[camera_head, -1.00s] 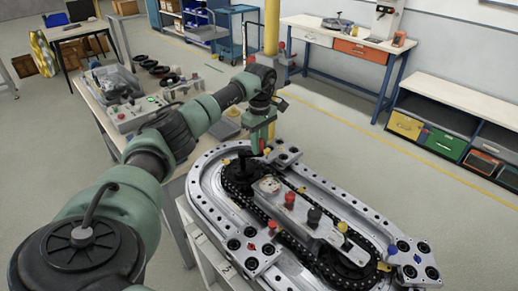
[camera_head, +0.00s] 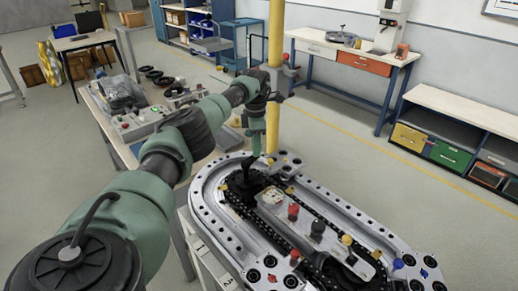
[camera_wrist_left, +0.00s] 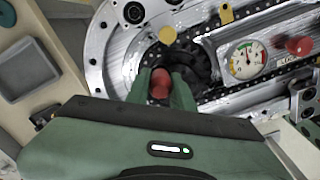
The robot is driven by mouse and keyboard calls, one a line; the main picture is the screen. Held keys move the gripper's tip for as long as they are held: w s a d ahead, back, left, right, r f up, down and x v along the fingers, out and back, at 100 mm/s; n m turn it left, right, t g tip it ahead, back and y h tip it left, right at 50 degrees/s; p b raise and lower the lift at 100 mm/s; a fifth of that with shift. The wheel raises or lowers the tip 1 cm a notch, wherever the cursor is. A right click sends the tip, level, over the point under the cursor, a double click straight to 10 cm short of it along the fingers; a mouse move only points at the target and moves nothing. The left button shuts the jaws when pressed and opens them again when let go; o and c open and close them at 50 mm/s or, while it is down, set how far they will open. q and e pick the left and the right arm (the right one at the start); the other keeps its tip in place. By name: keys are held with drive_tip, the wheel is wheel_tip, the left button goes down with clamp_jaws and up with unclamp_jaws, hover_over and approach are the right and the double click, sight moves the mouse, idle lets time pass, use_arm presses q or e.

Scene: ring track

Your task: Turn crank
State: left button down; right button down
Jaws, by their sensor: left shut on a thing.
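The oval metal ring track (camera_head: 207,198) lies in front of me with a black chain inside it. My left gripper (camera_head: 257,153) reaches down over its far left end, above the dark sprocket (camera_head: 243,192). In the left wrist view the green fingers (camera_wrist_left: 166,88) are shut on a red crank knob (camera_wrist_left: 160,83), one finger on each side. The crank arm below the knob is mostly hidden by the gripper. A dial gauge (camera_wrist_left: 247,61) sits on the central plate to the right of the knob. My right gripper is not in view.
Red (camera_head: 293,211), black (camera_head: 317,228) and yellow (camera_head: 346,240) knobs stand up from the central plate. A yellow post (camera_head: 277,40) rises behind the track. A side table with a control box (camera_head: 137,124) stands to the left. Open floor lies to the right.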

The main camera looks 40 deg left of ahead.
use_arm(q)
drive_tip(key=a+n, duration=0.1)
drive_tip(key=n, duration=0.2)
drive_tip(key=s+a+n, duration=0.1)
drive_tip(key=n, duration=0.1)
drive_tip(key=shift+a+r+p, duration=0.1)
drive_tip(key=shift+a+p, duration=0.2)
drive_tip(key=shift+p, duration=0.05)
idle(0.4)
drive_tip(key=c, duration=1.2)
unclamp_jaws()
wheel_tip(320, 180, up, 8)
drive_tip(key=b, duration=0.2)
